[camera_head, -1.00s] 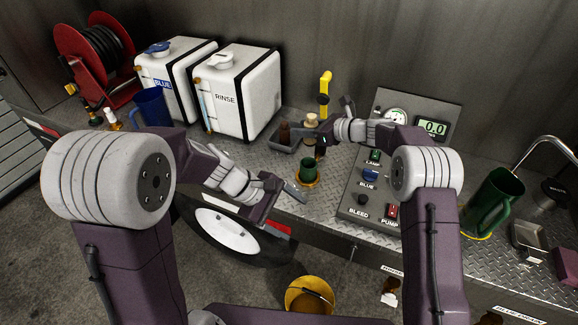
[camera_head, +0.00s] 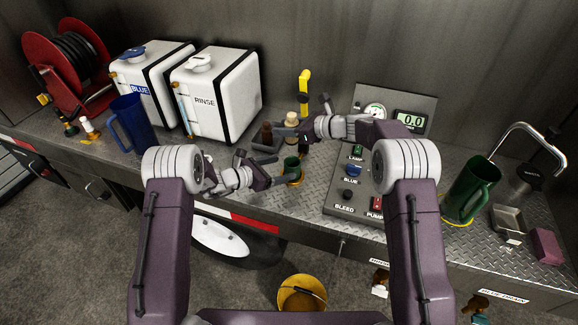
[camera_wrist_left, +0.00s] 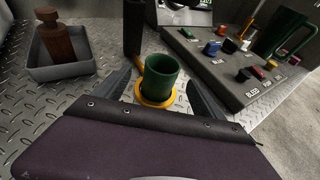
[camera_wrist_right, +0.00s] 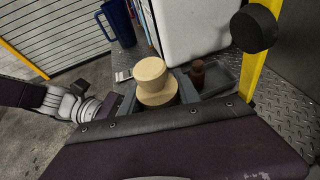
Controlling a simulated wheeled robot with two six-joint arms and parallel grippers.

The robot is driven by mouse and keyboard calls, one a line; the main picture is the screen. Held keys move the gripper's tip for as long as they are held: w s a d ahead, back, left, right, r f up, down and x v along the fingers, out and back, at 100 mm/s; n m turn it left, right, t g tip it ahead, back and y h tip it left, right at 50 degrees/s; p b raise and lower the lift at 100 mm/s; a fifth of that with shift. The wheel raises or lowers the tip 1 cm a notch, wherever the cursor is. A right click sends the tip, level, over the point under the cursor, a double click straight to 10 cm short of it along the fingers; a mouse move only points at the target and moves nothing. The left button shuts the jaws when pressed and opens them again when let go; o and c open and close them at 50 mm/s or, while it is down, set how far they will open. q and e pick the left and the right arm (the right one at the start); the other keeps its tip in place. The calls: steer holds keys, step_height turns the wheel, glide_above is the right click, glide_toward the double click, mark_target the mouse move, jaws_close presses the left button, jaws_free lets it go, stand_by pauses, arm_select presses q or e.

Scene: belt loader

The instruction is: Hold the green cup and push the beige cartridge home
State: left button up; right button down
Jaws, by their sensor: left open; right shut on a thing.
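The green cup (camera_head: 291,164) stands upright in a yellow ring (camera_head: 297,180) on the metal deck. In the left wrist view the cup (camera_wrist_left: 161,78) stands between the two fingers of my left gripper (camera_wrist_left: 160,95). That gripper is open, with a gap visible on both sides of the cup. My right gripper (camera_wrist_right: 157,97) is shut on the beige cartridge (camera_wrist_right: 151,75), which has a round top and a wider lower part. In the head view the cartridge (camera_head: 292,118) is held above the deck, behind the cup. Its lower end is hidden.
A grey tray (camera_wrist_left: 62,68) with a brown bottle (camera_wrist_left: 60,38) lies left of the cup. A yellow post (camera_head: 304,88) rises behind. The control panel (camera_head: 345,190) is to the right. The RINSE tank (camera_head: 212,100) and a blue jug (camera_head: 130,125) stand left.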

mark_target(298, 164)
arm_select(q)
steer(key=x, duration=0.8)
steer(key=shift+w+d+f, duration=0.1)
steer(key=shift+w+d, duration=0.15)
steer(key=shift+d, duration=0.05)
steer(key=c, duration=1.5)
steer(key=shift+c, duration=1.1)
arm_select(e)
steer(key=c, duration=1.6)
jaws_free()
jaws_close()
steer(key=shift+d+f, duration=0.15)
steer(key=shift+f, duration=3.8)
